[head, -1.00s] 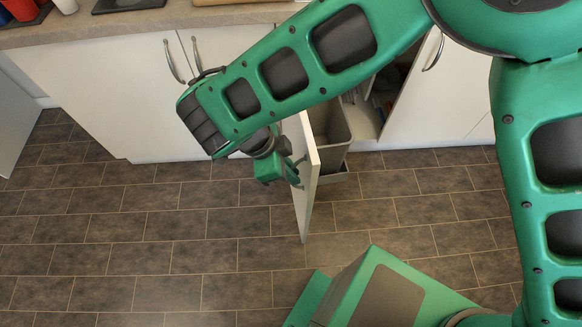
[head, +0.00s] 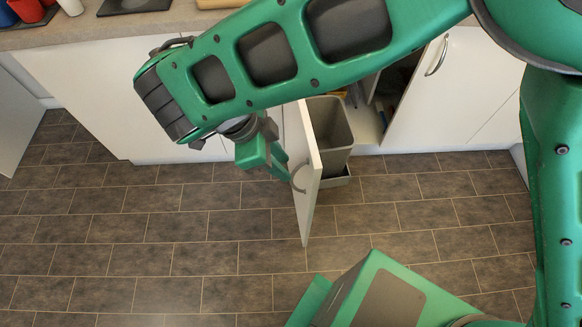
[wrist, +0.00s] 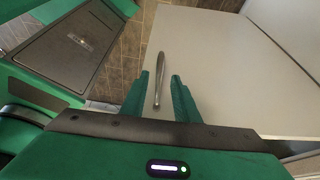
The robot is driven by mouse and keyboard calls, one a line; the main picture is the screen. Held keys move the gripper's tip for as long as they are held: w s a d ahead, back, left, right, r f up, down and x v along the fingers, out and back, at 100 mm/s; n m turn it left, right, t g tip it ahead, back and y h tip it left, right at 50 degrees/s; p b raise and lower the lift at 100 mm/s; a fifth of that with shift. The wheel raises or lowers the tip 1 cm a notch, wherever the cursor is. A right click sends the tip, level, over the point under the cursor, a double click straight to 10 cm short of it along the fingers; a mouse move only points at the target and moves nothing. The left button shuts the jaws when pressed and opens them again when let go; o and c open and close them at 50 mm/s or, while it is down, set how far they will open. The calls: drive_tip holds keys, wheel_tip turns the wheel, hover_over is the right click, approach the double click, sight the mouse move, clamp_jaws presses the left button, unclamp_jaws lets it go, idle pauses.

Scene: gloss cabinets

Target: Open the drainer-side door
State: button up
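A white cabinet door (head: 306,180) stands swung wide open, its edge facing me in the head view. Its curved metal handle (head: 299,177) is on the door's left face. It also shows in the wrist view as a grey bar handle (wrist: 159,78). My gripper (head: 284,168) is just left of the handle. In the wrist view my gripper (wrist: 161,78) has its two green fingers apart, with the handle seen between their lines and clear space on both sides. The fingers do not close on it. I cannot tell which door is the drainer-side one.
A grey bin (head: 328,130) stands in the opened cabinet, just right of the door. Another white door with a handle (head: 437,55) is further right. The worktop (head: 120,32) runs along the back. The tiled floor (head: 150,230) in front is clear.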

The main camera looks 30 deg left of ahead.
drive_tip(key=v, duration=0.3)
drive_tip(key=shift+r, duration=0.1)
idle(0.5)
